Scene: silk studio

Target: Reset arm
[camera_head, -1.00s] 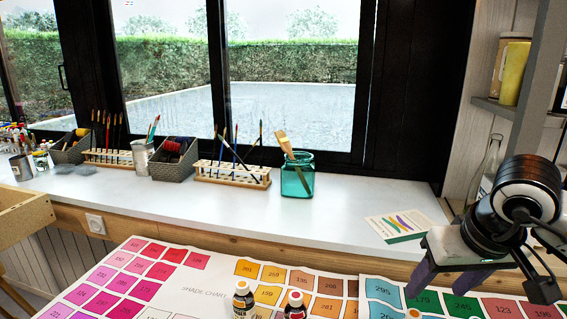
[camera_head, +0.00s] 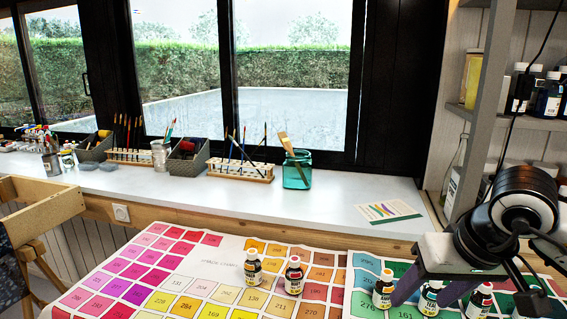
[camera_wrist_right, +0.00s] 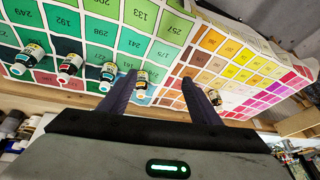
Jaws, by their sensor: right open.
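My right arm comes in from the right in the head view. My right gripper (camera_head: 420,298) points down over the colour chart, with its two dark fingers spread apart. In the right wrist view the gripper (camera_wrist_right: 158,80) is open and shows nothing clamped between the fingers. A small bottle (camera_wrist_right: 141,80) appears between the fingers in that picture, beyond the left one; its distance from them is unclear. My left gripper is in neither view.
Small bottles (camera_head: 252,267) stand on the colour chart (camera_head: 120,270), several close around the right fingers. A jar (camera_head: 297,170), brush racks and a card (camera_head: 388,212) sit on the white sill (camera_head: 330,207). Shelves (camera_head: 535,124) with bottles stand at the right.

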